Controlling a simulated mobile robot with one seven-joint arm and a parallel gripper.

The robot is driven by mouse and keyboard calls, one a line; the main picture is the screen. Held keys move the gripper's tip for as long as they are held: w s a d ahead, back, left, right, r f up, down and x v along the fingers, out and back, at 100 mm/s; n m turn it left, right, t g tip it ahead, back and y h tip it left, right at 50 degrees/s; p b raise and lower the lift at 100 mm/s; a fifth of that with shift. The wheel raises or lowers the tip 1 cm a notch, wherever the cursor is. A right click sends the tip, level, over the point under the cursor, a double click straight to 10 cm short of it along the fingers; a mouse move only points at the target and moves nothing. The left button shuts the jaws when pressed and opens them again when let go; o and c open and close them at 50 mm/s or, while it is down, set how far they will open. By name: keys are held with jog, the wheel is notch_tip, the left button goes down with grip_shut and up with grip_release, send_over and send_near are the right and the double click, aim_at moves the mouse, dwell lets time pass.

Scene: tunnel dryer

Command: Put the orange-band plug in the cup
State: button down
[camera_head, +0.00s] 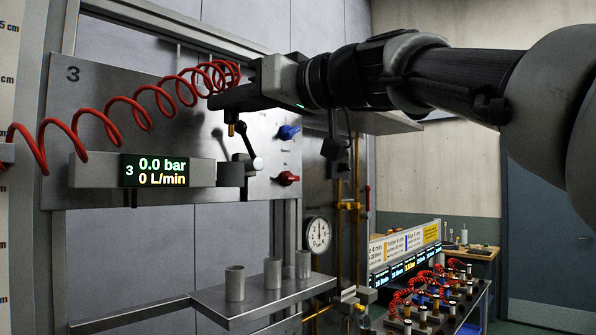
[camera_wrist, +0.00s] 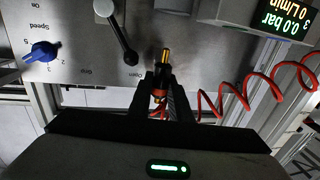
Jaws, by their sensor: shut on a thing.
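My gripper (camera_wrist: 160,90) is shut on a plug (camera_wrist: 166,58) with a brass tip and an orange-red band. A red coiled hose runs from the plug. In the head view my gripper (camera_head: 222,100) is in front of the steel panel, and the plug's brass tip (camera_head: 231,130) points down below the fingers. Three grey cups stand upright on a metal shelf (camera_head: 205,305) well below: a left cup (camera_head: 235,284), a middle cup (camera_head: 272,273) and a right cup (camera_head: 302,264). The plug is apart from all of them.
A black-handled lever (camera_head: 250,150) sits close below my gripper, beside a display (camera_head: 155,171) reading 0.0 bar and 0 L/min. A blue knob (camera_head: 288,132) and a red knob (camera_head: 288,178) stick out of the panel.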

jog(key=shift+f+b, duration=0.5)
jog(key=shift+f, duration=3)
jog(key=shift+f, duration=0.2)
jog(key=c, duration=1.6)
grip_release()
jog(key=shift+c, duration=0.2)
jog(key=shift+r, duration=0.1)
